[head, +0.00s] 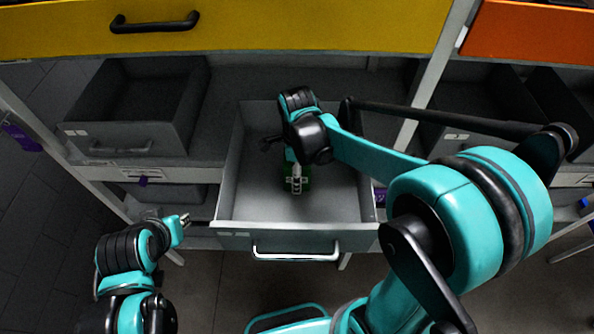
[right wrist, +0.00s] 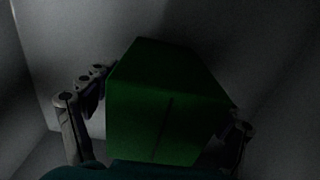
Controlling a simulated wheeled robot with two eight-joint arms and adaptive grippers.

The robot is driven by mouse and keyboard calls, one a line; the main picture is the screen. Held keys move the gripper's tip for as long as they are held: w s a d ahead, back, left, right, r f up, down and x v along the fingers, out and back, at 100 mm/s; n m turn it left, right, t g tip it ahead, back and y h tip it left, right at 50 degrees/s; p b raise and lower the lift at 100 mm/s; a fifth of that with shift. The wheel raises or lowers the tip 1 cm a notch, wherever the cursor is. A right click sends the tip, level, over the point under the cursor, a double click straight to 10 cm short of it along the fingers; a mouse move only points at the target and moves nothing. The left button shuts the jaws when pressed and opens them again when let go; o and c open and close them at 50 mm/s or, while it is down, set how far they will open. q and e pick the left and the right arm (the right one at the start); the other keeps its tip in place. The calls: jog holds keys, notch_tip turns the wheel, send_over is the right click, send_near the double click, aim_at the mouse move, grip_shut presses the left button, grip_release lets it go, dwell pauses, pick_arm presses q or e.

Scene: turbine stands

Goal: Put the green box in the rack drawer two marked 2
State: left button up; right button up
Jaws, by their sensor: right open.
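The green box (right wrist: 160,105) sits between the two fingers of my right gripper (right wrist: 168,108) in the right wrist view, one finger on each side. In the head view only small green parts of the box (head: 306,184) show beneath the right gripper (head: 296,182), which is down inside the pulled-out grey drawer (head: 345,208). The right gripper is open around the box. Whether the box rests on the drawer floor is hard to tell. The drawer's front labels are too small to read.
A grey bin (head: 120,143) with a handle stands left on the rack. A yellow drawer (head: 280,27) spans above, and an orange one (head: 530,35) is at upper right. The open drawer's silver handle (head: 296,255) faces me.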

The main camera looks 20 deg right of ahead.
aim_at(306, 171)
jog(key=shift+r, duration=0.15)
jog(key=shift+r+p, duration=2.5)
jog(key=shift+r, duration=0.95)
jog(key=shift+f, duration=0.1)
